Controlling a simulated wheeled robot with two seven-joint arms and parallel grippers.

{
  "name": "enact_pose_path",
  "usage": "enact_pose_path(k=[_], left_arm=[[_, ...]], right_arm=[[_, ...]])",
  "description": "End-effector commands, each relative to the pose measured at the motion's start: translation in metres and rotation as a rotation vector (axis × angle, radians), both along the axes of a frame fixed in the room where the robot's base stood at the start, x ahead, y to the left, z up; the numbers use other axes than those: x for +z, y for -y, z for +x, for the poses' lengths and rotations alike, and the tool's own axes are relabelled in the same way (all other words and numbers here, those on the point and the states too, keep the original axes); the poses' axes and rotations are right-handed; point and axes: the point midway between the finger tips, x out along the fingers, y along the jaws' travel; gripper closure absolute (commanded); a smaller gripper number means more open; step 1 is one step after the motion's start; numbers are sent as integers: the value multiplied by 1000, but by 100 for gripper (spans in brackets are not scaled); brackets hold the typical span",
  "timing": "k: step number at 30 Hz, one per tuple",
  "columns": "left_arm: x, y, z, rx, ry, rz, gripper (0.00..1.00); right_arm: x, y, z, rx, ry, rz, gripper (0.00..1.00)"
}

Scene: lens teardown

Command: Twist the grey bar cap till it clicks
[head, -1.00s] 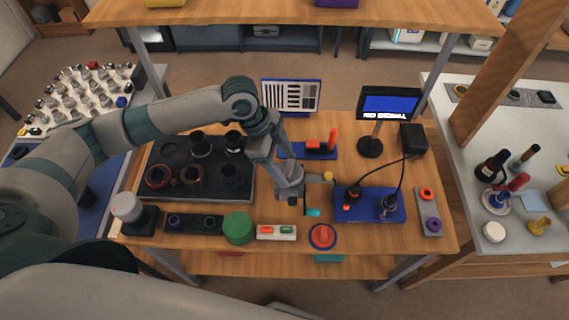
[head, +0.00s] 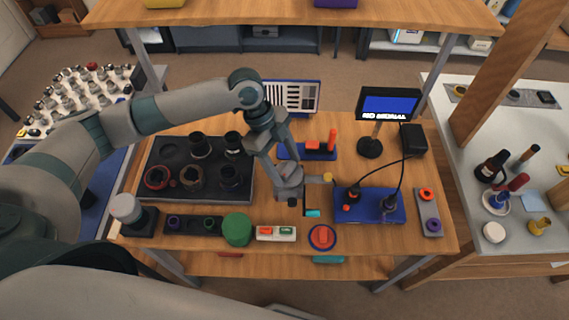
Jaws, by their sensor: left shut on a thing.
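My left gripper (head: 292,201) points down over the middle of the wooden table. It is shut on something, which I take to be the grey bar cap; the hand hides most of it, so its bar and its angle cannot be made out. A small yellow knob (head: 327,177) and a cyan piece (head: 312,213) show just right of the gripper. My right gripper is not in view.
A black tray (head: 150,178) with several lens rings lies left of the gripper. A blue box (head: 375,212) with cables stands to the right.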

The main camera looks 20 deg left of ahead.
Motion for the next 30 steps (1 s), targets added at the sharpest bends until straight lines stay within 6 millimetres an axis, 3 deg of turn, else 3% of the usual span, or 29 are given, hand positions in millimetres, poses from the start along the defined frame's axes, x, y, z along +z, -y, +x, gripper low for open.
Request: enact_pose_path(k=[8, 18, 30], left_arm=[[0, 0, 1, -24, -1, 0, 61], [0, 1, 2, -222, 0, 0, 61], [-1, 1, 4, -276, 0, 2, 65]], right_arm=[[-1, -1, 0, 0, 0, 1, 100], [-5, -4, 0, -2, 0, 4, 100], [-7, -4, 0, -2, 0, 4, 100]])
